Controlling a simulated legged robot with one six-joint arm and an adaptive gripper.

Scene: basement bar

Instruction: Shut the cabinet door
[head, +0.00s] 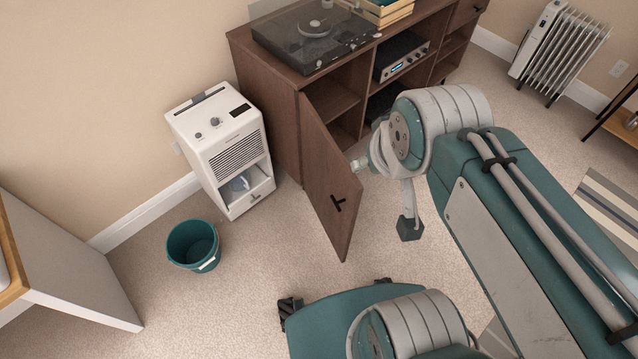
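The brown wooden cabinet (270,112) stands against the wall at the top centre. Its door (328,182) is swung wide open toward the front, with a black handle (338,203) on its outer face, which faces left. My gripper (409,226) is on the right, inner side of the door, pointing down. One finger with a dark green pad shows; the rest is hidden behind my wrist. A pale part of my wrist is close to the door's upper free edge; whether it touches is unclear. I see nothing held, and the finger opening is unclear.
A turntable (315,35) sits on the cabinet, with a silver amplifier (401,56) on a shelf. A white dehumidifier (222,150) stands left of the door, a teal bucket (193,245) in front of it. A radiator (560,50) is at the upper right.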

